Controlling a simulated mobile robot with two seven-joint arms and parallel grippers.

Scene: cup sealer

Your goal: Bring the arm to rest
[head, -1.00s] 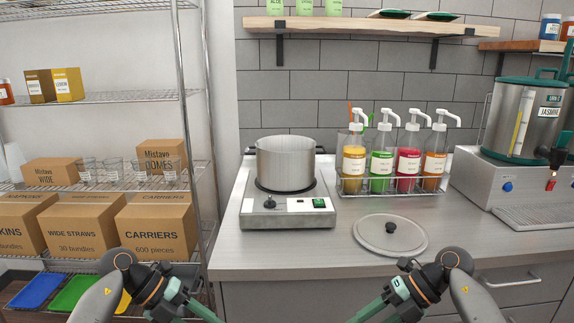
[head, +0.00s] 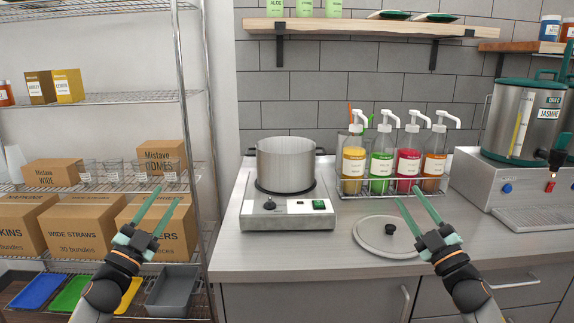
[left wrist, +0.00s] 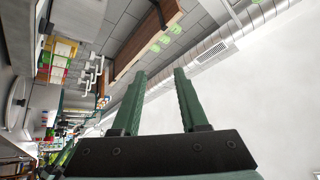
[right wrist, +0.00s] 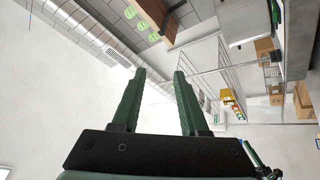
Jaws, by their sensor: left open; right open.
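My left gripper (head: 158,209) is raised in front of the shelf boxes in the head view, fingers pointing up, open and empty. Its two green fingers stand apart in the left wrist view (left wrist: 160,100). My right gripper (head: 415,212) is raised over the counter's front part, in front of the pot lid, fingers pointing up, open and empty. Its fingers also stand apart in the right wrist view (right wrist: 160,100). Neither gripper holds anything.
A pot (head: 286,166) stands on a burner (head: 288,222) on the counter (head: 340,255). The lid (head: 372,240) lies to its right, partly behind my right gripper. Syrup bottles (head: 382,162) stand in a rack behind. A wire shelf (head: 100,97) with boxes (head: 85,222) is at left.

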